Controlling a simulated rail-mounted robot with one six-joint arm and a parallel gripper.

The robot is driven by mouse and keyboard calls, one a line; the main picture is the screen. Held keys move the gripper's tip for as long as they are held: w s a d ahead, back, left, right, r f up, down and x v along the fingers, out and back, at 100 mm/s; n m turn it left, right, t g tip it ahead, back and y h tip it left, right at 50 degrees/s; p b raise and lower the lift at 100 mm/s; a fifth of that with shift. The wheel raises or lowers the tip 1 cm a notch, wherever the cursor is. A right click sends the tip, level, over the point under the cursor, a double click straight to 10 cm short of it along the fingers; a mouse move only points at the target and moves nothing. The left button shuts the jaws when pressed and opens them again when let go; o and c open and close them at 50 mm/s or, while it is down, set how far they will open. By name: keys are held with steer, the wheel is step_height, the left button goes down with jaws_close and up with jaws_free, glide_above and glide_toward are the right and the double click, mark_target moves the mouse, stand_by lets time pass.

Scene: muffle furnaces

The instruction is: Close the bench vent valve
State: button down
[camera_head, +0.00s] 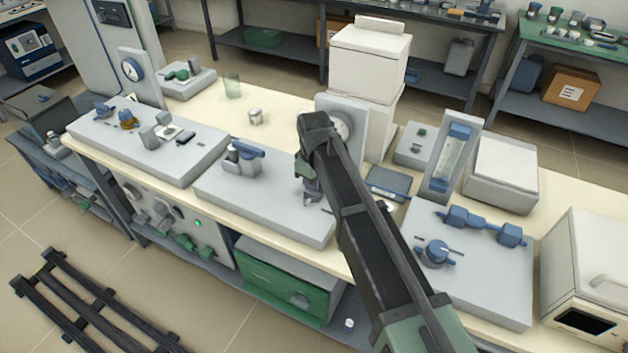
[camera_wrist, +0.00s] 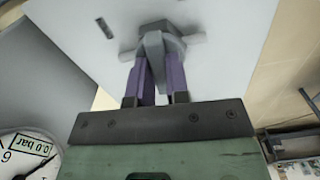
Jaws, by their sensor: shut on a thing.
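A grey valve (camera_wrist: 176,44) with a lever handle (camera_wrist: 153,46) sits on a pale panel in the wrist view. I take it to be the bench vent valve, though no label shows. My gripper (camera_wrist: 157,78) has its two purple fingers on either side of the lever, shut on it. In the head view my gripper (camera_head: 312,188) is low at the right end of the middle grey panel (camera_head: 285,215). My arm hides most of the valve there.
Another panel (camera_head: 480,280) with blue valves is to the right.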

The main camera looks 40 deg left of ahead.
steer(key=shift+n, duration=0.5)
steer(key=c, duration=1.1)
jaws_free()
steer(key=shift+r, duration=0.1)
step_height(320, 180, up, 10)
steer(key=p, duration=1)
steer(key=shift+r+p, duration=0.25)
steer(key=shift+p, duration=0.15)
